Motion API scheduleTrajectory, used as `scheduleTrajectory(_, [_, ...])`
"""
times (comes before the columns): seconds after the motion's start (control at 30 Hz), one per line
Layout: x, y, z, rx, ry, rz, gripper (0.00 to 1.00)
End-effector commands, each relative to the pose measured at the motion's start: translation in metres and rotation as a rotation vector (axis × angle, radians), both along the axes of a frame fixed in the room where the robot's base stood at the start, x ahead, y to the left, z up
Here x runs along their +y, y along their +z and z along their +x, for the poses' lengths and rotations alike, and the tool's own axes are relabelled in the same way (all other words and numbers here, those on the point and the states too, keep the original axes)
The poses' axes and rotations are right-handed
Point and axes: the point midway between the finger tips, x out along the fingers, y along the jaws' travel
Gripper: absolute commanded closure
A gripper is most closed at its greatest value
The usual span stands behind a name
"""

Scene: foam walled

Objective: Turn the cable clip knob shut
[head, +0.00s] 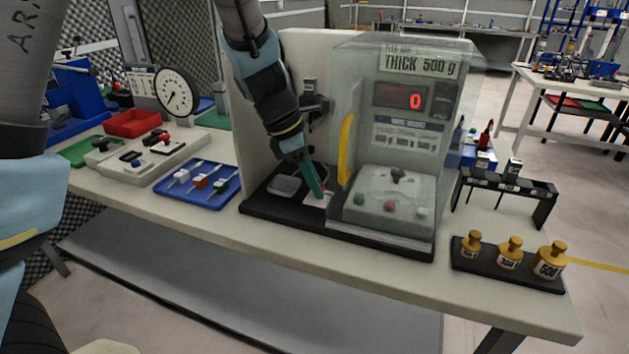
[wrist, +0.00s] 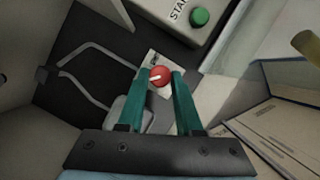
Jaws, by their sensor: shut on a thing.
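My gripper (head: 314,188) points down into the foam-walled bay to the left of the clear-covered test machine. In the wrist view, the two green fingers of my gripper (wrist: 160,85) are shut on a round red knob (wrist: 160,75), one finger on each side. The knob carries a white pointer mark and sits on a small white plate (wrist: 152,60) on the dark base. A grey cable loop (wrist: 95,52) runs across the base to the left of the knob. In the head view the knob is mostly hidden by the fingers.
The clear-covered machine (head: 395,200) with a red "0" display and yellow handle (head: 347,148) stands close on the right. A green START button (wrist: 200,17) is near the fingers. A blue tray (head: 197,185) lies left; brass weights (head: 509,253) stand at front right.

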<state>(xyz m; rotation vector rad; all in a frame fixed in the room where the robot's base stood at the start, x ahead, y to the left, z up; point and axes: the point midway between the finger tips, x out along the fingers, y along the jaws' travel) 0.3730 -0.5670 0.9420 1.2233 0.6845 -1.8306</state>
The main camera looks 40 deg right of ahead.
Motion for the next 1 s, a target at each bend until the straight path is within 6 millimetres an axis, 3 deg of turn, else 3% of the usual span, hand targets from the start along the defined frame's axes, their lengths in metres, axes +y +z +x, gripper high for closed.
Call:
scheduleTrajectory(0.17, [0.0002,0.0001,-0.0002,0.001,0.0,0.0,1.0])
scheduleTrajectory(0.67, [0.0003,0.0005,0.0003,0.002,-0.039,0.001,1.0])
scheduleTrajectory(1.0, [-0.0014,0.0019,0.0025,0.002,-0.262,0.0,1.0])
